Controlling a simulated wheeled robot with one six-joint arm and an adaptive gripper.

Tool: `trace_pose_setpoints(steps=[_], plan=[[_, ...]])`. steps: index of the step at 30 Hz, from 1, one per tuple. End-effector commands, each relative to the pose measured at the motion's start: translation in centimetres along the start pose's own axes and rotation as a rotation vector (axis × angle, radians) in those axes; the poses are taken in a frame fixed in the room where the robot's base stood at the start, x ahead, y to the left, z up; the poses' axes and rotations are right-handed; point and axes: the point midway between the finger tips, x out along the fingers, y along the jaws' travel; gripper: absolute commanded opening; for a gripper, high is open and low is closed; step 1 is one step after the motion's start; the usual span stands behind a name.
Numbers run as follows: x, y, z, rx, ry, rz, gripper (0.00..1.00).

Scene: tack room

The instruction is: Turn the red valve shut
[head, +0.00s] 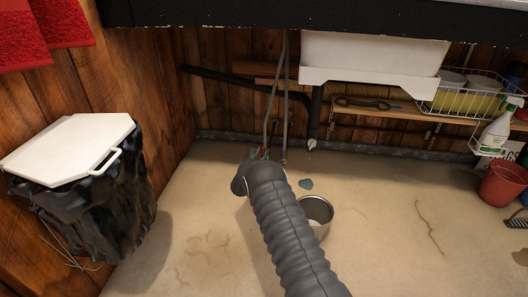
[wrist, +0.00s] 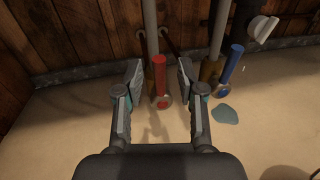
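The red valve handle (wrist: 159,76) stands upright on a pipe fitting in the wrist view, between and a little beyond my fingers. My gripper (wrist: 158,78) is open, one finger on each side of the red handle, with a visible gap on both sides. A blue valve handle (wrist: 232,62) sits to the right on a second pipe, outside my fingers.
A metal bucket (head: 318,211) stands on the floor right of my arm. A small puddle (head: 306,184) lies near the pipes. A white sink (head: 372,58) hangs above. A lidded black bin (head: 82,206) stands at left, a red bucket (head: 502,183) at right.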

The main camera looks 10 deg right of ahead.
Motion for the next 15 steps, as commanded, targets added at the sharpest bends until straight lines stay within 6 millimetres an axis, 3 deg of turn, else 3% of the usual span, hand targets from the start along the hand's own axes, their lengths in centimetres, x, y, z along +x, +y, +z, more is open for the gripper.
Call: trace_pose_setpoints(steps=[6, 15], plan=[[2.0, 0.0, 0.0, 0.001, -0.001, -0.001, 0.39], [2.5, 0.0, 0.0, 0.001, 0.001, 0.0, 0.39]])
